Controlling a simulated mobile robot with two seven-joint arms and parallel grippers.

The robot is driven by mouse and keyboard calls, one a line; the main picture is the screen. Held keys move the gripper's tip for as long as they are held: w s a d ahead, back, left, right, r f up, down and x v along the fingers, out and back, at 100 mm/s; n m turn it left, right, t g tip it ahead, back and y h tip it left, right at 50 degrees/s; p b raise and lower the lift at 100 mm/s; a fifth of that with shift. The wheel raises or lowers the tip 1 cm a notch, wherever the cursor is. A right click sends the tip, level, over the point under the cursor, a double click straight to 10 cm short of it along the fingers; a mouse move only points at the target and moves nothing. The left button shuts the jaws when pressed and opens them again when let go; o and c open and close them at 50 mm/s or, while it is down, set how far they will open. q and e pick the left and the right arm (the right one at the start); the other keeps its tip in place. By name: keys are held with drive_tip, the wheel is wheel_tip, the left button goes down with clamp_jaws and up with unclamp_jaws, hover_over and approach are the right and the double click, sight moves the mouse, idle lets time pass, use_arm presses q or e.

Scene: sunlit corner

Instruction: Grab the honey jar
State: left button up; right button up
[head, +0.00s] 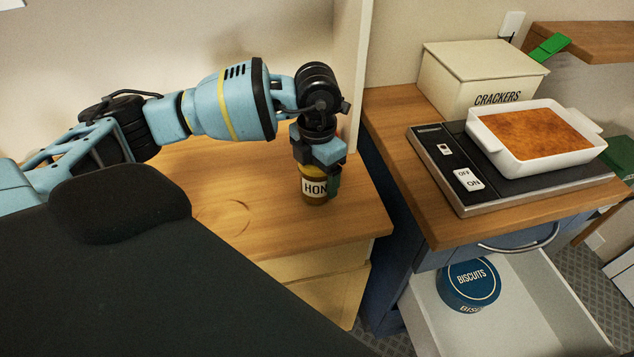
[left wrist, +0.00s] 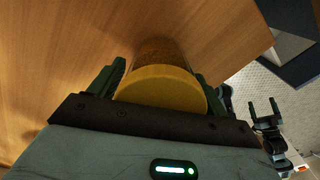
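The honey jar (head: 315,188) stands upright on the wooden top, with brown contents and a pale label reading "HON", the rest hidden. My left gripper (head: 320,180) points down over it, with its dark green fingers on either side of the jar. In the left wrist view the jar's yellow lid (left wrist: 162,90) fills the space between the fingers of my left gripper (left wrist: 160,85), with no clear gap, so it looks shut on the jar. My right gripper (left wrist: 264,108) shows in the left wrist view, open and empty, away from the jar; the head view does not show it.
The wooden top (head: 230,240) is otherwise clear. To the right, a white baking dish (head: 550,155) sits on a hot plate (head: 450,180), with a crackers box (head: 475,75) behind. Below is an open drawer (head: 545,335) with a biscuits tin (head: 472,282). A wall edge (head: 350,70) rises just behind my left gripper.

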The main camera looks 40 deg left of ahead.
use_arm(q)
drive_tip(key=c, duration=0.9)
drive_tip(key=shift+r, duration=0.2)
drive_tip(key=shift+r, duration=0.65)
drive_tip(key=shift+s+d+r, duration=0.1)
drive_tip(key=shift+d+r, duration=0.05)
drive_tip(key=shift+r, duration=0.35)
drive_tip(key=shift+d+r, duration=0.15)
drive_tip(key=shift+r, duration=0.35)
drive_tip(key=s+d, duration=0.2)
drive_tip(key=d, duration=0.2)
drive_tip(key=s+d+r, duration=0.1)
drive_tip(key=s+d, duration=0.2)
drive_tip(key=d, duration=0.2)
drive_tip(key=s+d+b, duration=0.1)
drive_tip(key=s+d, duration=0.1)
drive_tip(key=d, duration=0.2)
drive_tip(key=shift+s+d+r, duration=0.2)
drive_tip(key=shift+s, duration=0.15)
